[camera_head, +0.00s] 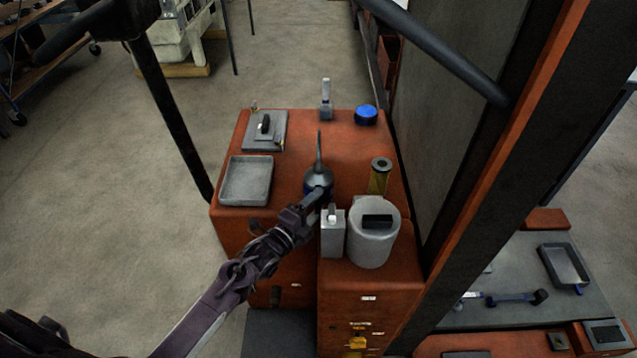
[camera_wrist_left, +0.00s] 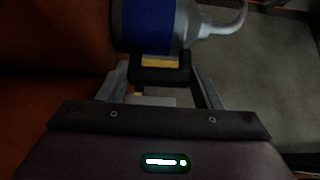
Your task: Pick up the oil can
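The oil can (camera_head: 318,178) stands on the orange cabinet top, with a dark grey rounded top and a tall thin spout pointing up. In the left wrist view its blue-banded body (camera_wrist_left: 149,25) fills the upper middle, with a grey curved tube to its right. My left gripper (camera_head: 325,194) is at the near side of the can and hides its lower part. The left fingers (camera_wrist_left: 160,72) reach up to the can's body in the wrist view. That view is dark, and I cannot tell whether they are apart or closed on it. My right gripper is not in view.
A yellow cylinder (camera_head: 379,176) and a blue round item (camera_head: 365,114) are to the right. A grey tray (camera_head: 246,180) lies left. An orange-edged frame (camera_head: 500,190) rises at the right.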

